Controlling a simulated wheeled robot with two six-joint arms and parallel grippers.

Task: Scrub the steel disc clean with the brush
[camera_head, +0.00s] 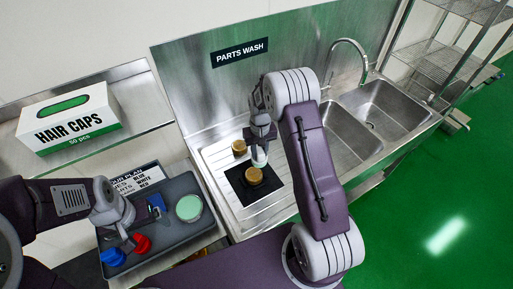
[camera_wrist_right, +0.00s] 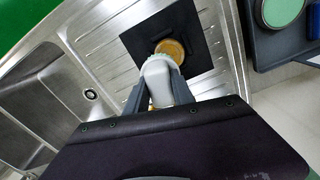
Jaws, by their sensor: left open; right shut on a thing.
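A round brownish-gold disc (camera_head: 254,176) lies on a black mat (camera_head: 238,183) on the steel drainboard. The disc also shows in the right wrist view (camera_wrist_right: 174,47), where the brush head covers its near edge. My right gripper (camera_head: 261,150) is shut on a white brush (camera_wrist_right: 158,80) with pale bristles. The brush head is right at the disc; I cannot tell whether the bristles touch it. My left gripper (camera_head: 128,242) is open over the grey tray, close to a red piece (camera_head: 142,243).
Another brownish round piece (camera_head: 239,147) stands on the drainboard behind the mat. The grey tray (camera_head: 180,231) holds blue pieces (camera_head: 112,257) and a pale green round item (camera_head: 189,207). Sink basins (camera_head: 385,109) and a faucet (camera_head: 350,45) are to the right.

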